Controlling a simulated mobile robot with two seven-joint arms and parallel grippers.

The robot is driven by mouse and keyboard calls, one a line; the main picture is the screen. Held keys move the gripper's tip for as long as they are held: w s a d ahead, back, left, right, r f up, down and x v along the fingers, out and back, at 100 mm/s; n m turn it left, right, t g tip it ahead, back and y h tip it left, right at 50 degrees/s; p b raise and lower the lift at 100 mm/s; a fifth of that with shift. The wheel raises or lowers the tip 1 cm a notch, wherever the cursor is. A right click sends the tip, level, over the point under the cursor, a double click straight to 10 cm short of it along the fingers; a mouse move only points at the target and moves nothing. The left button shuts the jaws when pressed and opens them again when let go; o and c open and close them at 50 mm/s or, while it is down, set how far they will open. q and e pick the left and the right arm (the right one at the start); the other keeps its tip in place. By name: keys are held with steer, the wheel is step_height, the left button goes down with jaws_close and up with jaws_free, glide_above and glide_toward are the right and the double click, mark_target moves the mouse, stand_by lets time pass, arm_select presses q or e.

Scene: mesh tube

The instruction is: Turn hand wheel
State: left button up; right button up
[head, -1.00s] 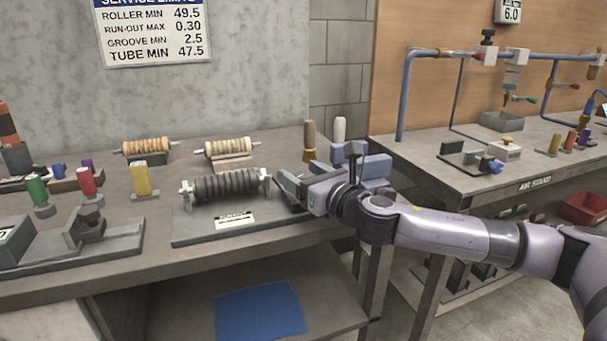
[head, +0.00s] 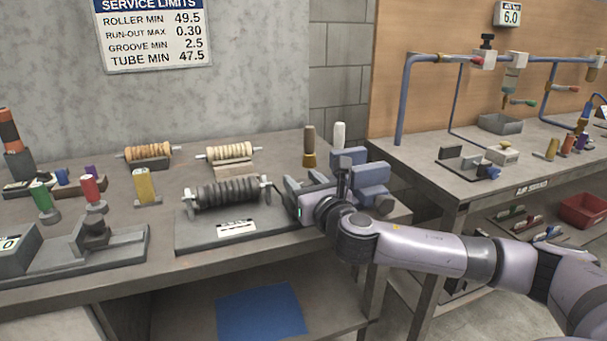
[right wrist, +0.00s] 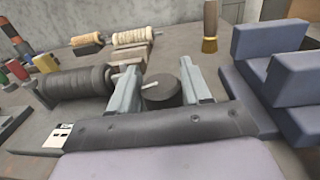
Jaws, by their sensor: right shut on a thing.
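The grooved dark roller (head: 228,192) lies across a grey fixture base (head: 190,235) on the bench, held by small end supports. At its right end, the right wrist view shows a dark round hand wheel (right wrist: 162,97) with a small pale bar on it. My right gripper (right wrist: 160,84) has a finger on each side of the wheel and is shut on it. In the head view my right gripper (head: 292,194) reaches in from the right at the fixture's right end and hides the wheel. My left gripper is in neither view.
Blue-grey blocks (head: 370,173) stand close to the right of my gripper. A brown-handled tool (head: 310,145) and a white one (head: 339,135) stand behind. Two pale rollers (head: 230,150) lie at the back. Coloured handles (head: 92,189) and a gauge stand at the left.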

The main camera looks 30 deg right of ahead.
steer(key=shift+a+r+m+h+p, duration=0.2)
steer(key=shift+m+h+p, duration=0.25)
steer(key=shift+h, duration=0.15)
steer(key=m+g+h+p, duration=0.1)
steer(key=m+h+p, duration=0.1)
steer(key=h, duration=0.1)
steer(key=shift+d, duration=0.1)
steer(key=m+g+h+p, duration=0.1)
steer(key=m+h+p, duration=0.1)
steer(key=shift+f+g+h, duration=0.15)
steer(key=shift+g+h, duration=0.15)
steer(key=shift+g, duration=0.1)
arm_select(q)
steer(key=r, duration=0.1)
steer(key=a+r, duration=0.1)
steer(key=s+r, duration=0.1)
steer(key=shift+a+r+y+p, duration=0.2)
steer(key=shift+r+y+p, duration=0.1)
arm_select(e)
steer(key=shift+d+m+g+h, duration=0.1)
steer(key=shift+m+g+h, duration=0.2)
steer(key=shift+h, duration=0.1)
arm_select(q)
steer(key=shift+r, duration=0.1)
arm_select(e)
steer(key=shift+f+h, duration=0.1)
steer(key=shift+h, duration=0.2)
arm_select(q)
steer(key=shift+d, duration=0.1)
